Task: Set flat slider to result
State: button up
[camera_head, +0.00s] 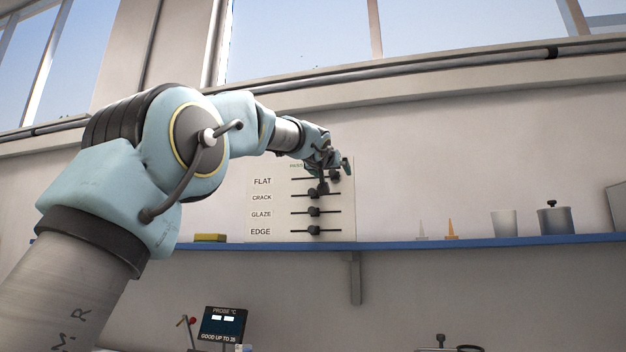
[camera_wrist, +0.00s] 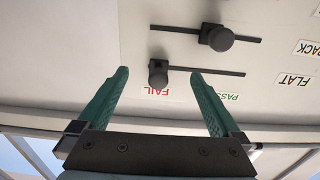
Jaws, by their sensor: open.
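A pale panel (camera_head: 275,224) on the blue shelf has rows labelled FLAT, CRACK, GLAZE and EDGE, each with a black slider. The FLAT slider knob (camera_wrist: 158,73) is at the end of its track by the red FAIL label (camera_wrist: 155,91); the green PASS label (camera_wrist: 229,97) is towards the other end. My gripper (camera_wrist: 160,74) is open, its green fingertips on either side of the FLAT knob in the wrist view. Whether they reach its depth is unclear. In the head view my gripper (camera_head: 333,163) covers part of the panel's upper right.
The CRACK slider knob (camera_wrist: 217,38) is close by, around mid-track. A yellow block (camera_head: 210,238), small cones, a white cup (camera_head: 504,223) and a grey pot (camera_head: 554,221) stand on the shelf (camera_head: 400,245).

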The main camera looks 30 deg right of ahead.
jog(key=b+v, duration=0.1)
jog(key=v, duration=0.1)
jog(key=b+v, duration=0.2)
jog(key=v, duration=0.1)
jog(key=shift+f, duration=0.2)
jog(key=shift+s+a+r, duration=0.15)
jog(key=shift+s+a, duration=0.15)
